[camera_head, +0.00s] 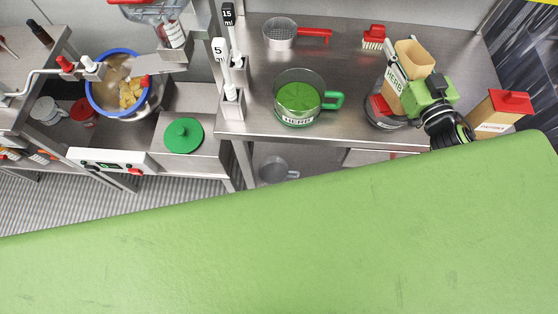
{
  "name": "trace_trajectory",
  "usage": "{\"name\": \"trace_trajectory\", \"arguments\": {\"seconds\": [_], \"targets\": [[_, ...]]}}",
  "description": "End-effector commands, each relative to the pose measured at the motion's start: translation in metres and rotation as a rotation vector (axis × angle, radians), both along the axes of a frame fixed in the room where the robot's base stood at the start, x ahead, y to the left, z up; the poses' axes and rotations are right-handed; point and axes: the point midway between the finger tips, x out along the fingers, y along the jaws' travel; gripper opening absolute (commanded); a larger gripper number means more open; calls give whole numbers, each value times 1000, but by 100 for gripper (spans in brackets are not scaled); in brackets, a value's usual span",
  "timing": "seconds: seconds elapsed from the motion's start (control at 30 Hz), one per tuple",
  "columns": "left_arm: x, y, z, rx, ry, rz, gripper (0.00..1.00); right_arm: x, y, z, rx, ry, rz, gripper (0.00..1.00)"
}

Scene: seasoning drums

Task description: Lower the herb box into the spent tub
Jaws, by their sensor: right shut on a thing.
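The herb box (394,76) is a tan carton with a white side marked HERB. It is tilted, and its tan top end (414,52) faces up. My right gripper (418,94) is shut on its right side, above the right part of the steel table. A clear round container with red in it (384,121) is partly hidden below the box; I cannot tell whether they touch. No readable label marks a spent tub. A grey round vessel (273,170) on the lower level is too small to identify. My left gripper is not in view.
A clear jug with green contents and handle (298,98) stands mid-table. A sieve (281,34), a red brush (374,38) and a red-topped carton (497,114) are around. The steel table (345,65) is bare between them. My green body fills the foreground.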

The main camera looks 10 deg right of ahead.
Motion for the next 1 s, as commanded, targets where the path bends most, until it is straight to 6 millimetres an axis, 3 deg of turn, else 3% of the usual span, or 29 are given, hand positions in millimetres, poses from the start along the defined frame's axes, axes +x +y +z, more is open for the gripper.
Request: {"name": "trace_trajectory", "arguments": {"seconds": [0.03,0.33,0.37,0.43,0.8,1.0], "targets": [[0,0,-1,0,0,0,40,-3,-1,-13,5,24,-7,0],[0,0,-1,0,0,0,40,-3,-1,-13,5,24,-7,0],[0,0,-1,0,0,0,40,-3,-1,-13,5,24,-7,39],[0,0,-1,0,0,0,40,-3,-1,-12,5,23,-7,56],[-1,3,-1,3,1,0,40,-3,-1,-6,2,12,-4,56],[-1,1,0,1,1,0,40,-22,-1,-7,3,14,-5,56]]}}
